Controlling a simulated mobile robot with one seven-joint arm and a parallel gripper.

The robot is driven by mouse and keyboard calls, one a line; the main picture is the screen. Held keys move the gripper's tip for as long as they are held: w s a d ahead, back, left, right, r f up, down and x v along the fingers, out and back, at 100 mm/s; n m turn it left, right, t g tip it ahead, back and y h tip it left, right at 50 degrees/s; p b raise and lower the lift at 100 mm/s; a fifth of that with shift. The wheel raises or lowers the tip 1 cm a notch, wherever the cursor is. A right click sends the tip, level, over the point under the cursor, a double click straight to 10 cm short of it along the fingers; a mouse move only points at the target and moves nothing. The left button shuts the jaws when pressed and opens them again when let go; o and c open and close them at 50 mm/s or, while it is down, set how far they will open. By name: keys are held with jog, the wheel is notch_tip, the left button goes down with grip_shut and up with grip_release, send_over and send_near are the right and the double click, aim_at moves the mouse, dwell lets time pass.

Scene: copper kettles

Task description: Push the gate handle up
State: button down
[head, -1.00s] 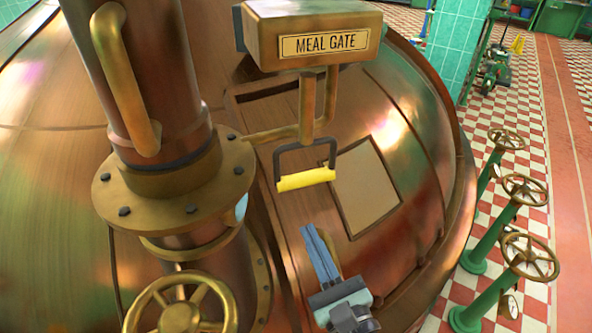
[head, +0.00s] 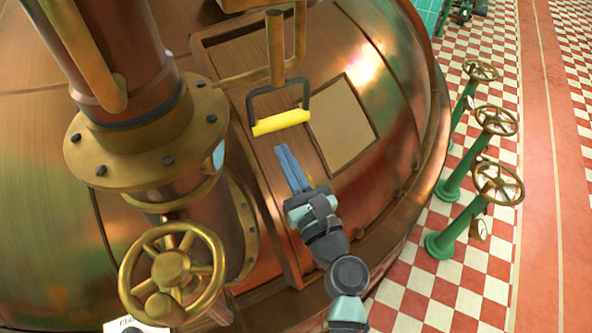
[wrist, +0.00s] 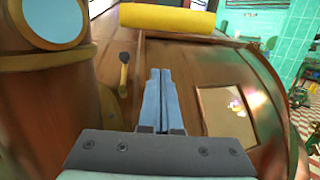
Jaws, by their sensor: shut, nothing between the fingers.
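The gate handle is a yellow grip bar (head: 281,122) in a dark bracket, hanging from a brass pipe in front of the copper kettle (head: 235,65). In the wrist view the yellow bar (wrist: 168,18) crosses the top of the picture, above and beyond my fingertips. My gripper (head: 283,149) is below the bar in the head view, its blue fingers pointing up toward it with a small gap between. The fingers are together and empty; the wrist view also shows the closed gripper (wrist: 159,72).
A thick copper pipe with a brass flange (head: 150,135) and a brass handwheel (head: 172,268) stand to the left. A square panel (head: 343,125) is right of the handle. Green valve stands (head: 455,175) with handwheels stand on the checkered floor at right.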

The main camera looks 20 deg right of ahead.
aim_at(278, 77)
jog(key=r+p, duration=0.1)
jog(key=r, duration=0.1)
jog(key=w+r+p, duration=0.1)
jog(key=r+p, duration=0.1)
jog(key=shift+w, duration=0.1)
jog(key=shift+r+p, duration=0.1)
jog(key=shift+p, duration=0.2)
notch_tip(278, 77, up, 8)
jog(key=p, duration=0.6)
jog(key=shift+f+p, duration=0.2)
jog(key=shift+p, duration=0.2)
